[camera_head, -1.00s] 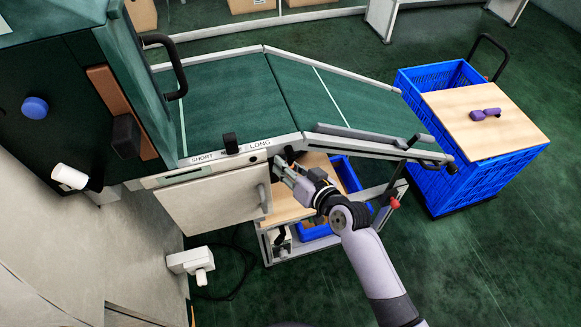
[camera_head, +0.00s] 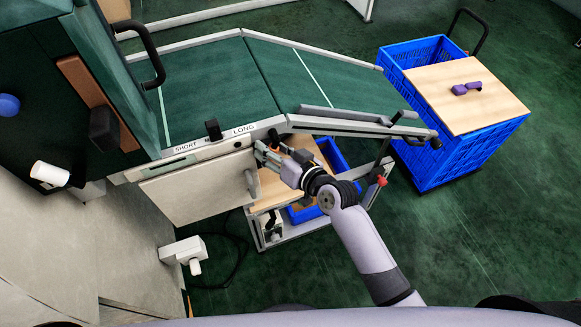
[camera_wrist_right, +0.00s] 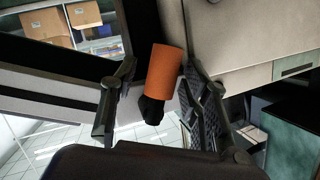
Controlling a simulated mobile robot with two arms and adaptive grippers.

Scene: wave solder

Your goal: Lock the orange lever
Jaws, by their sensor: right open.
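The orange lever (camera_wrist_right: 164,68) shows in the right wrist view as an orange cylinder with a black end, hanging below a dark edge. My right gripper (camera_wrist_right: 160,78) is open, with one finger on each side of the lever in that view. A gap shows on the left; the right finger looks close, and I cannot tell whether it touches. In the head view my right gripper (camera_head: 264,154) is at the front edge of the conveyor (camera_head: 212,92), just right of the pale panel (camera_head: 200,190). The lever is not clear there. My left gripper is not in view.
A black slider (camera_head: 213,130) stands by the SHORT and LONG labels. Below the conveyor is a cart with a wooden top (camera_head: 268,192) and a blue bin (camera_head: 303,215). A blue crate trolley (camera_head: 430,160) stands at right. Green floor is open at lower right.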

